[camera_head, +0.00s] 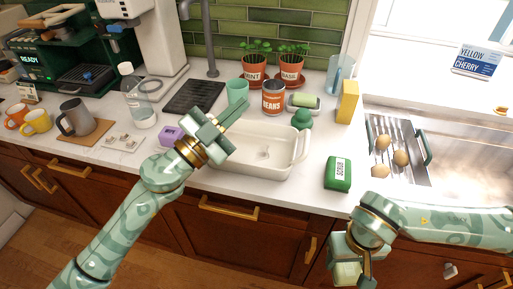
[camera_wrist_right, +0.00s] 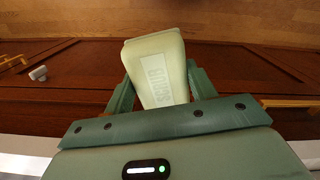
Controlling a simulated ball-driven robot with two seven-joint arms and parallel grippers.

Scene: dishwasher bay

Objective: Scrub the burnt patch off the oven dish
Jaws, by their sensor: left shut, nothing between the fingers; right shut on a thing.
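The cream oven dish (camera_head: 230,170) sits on the white counter. A small faint mark (camera_head: 263,153) shows on its floor; I cannot tell whether it is the burnt patch. My left gripper (camera_head: 238,108) is shut and empty, above the dish's left part and hiding some of it. My right gripper (camera_head: 352,268) is in front of the counter, low, right of the dish. It is shut on a pale green scrubber (camera_wrist_right: 155,62) with SCRUB lettering, which also shows in the head view (camera_head: 346,274). In the right wrist view its fingers clasp the scrubber's sides.
A green box (camera_head: 339,173) lies right of the dish. A purple block (camera_head: 171,136) is left. A bean can (camera_head: 273,97), green cup (camera_head: 237,92), dark green object (camera_head: 302,119) and yellow box (camera_head: 347,103) stand behind. A sink (camera_head: 455,155) with a rack is right.

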